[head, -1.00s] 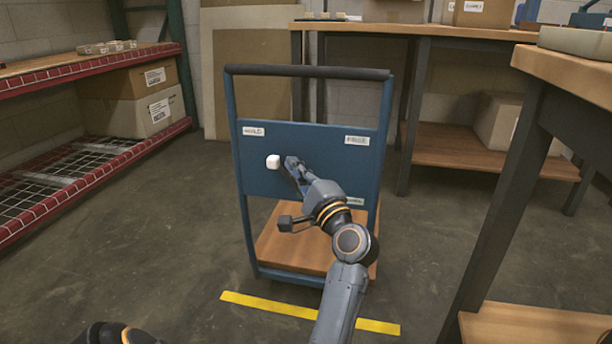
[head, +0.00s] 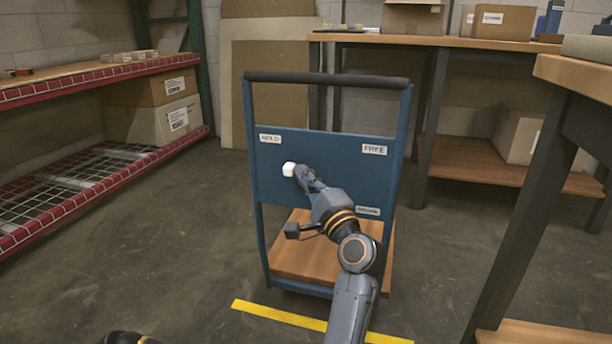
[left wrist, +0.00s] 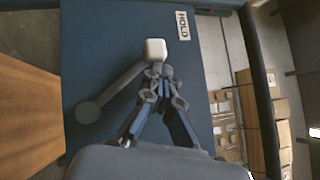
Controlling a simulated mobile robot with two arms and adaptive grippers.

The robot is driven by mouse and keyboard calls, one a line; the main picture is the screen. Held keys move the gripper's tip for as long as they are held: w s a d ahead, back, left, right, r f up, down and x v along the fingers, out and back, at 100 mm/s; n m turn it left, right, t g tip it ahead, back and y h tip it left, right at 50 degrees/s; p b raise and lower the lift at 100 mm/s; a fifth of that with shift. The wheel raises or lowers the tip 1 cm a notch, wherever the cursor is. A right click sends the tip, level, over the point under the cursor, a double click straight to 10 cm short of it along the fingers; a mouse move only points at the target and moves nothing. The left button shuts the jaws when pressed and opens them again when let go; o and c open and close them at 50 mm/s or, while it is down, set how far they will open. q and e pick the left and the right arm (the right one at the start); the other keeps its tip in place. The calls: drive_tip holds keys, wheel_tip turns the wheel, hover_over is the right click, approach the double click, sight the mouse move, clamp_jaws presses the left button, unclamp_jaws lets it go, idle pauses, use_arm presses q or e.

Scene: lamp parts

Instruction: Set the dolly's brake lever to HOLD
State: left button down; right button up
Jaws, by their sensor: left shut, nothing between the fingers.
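The dolly (head: 322,78) stands upright with a blue panel (head: 335,148) across its frame. The HOLD label (head: 270,138) is at the panel's upper left and the FREE label (head: 374,149) at its upper right. The brake lever's white knob (head: 288,169) is below the HOLD label. In the left wrist view, the grey lever (left wrist: 122,82) runs from its round pivot to the white knob (left wrist: 155,49), pointing toward the HOLD label (left wrist: 184,25). My left gripper (left wrist: 157,72) is shut and empty, its tips right beside the knob; I cannot tell if they touch. My right gripper is out of view.
A red-edged shelf (head: 150,165) with boxes stands at the left. A workbench (head: 450,40) stands behind the dolly, and another table (head: 575,75) is close at the right. Yellow tape (head: 280,314) lies on the floor before the dolly.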

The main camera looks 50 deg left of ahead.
use_arm(q)
wheel_tip(320, 180, up, 9)
drive_tip(key=shift+s+a+f, duration=0.1)
drive_tip(key=shift+f, duration=0.05)
drive_tip(key=shift+r, duration=0.65)
